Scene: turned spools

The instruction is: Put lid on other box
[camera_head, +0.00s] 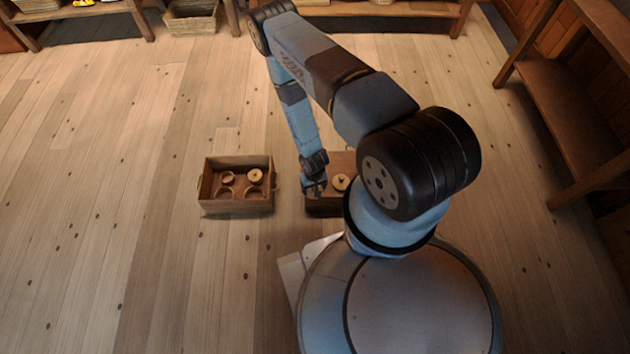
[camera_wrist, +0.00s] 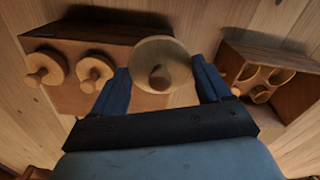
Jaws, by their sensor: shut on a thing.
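The left box (camera_head: 237,208) is an open brown wooden box with round wooden cups in it and a pale lid (camera_head: 254,175) at its far right. It shows at the right of the wrist view (camera_wrist: 295,110). The right box (camera_head: 325,208) is partly hidden by my arm. In the wrist view this box (camera_wrist: 75,103) bears two round knobbed lids, one at far left (camera_wrist: 56,62) and one beside it (camera_wrist: 107,66). My gripper (camera_wrist: 160,82) is shut on a third round knobbed lid (camera_wrist: 160,50), over that box's end. I cannot tell whether this lid touches the box.
A wooden bench (camera_head: 570,105) stands at the right. Low shelves run along the back, with a basket (camera_head: 192,18) there. The plank floor (camera_head: 100,200) is clear left of the boxes, and a narrow floor gap separates the two boxes.

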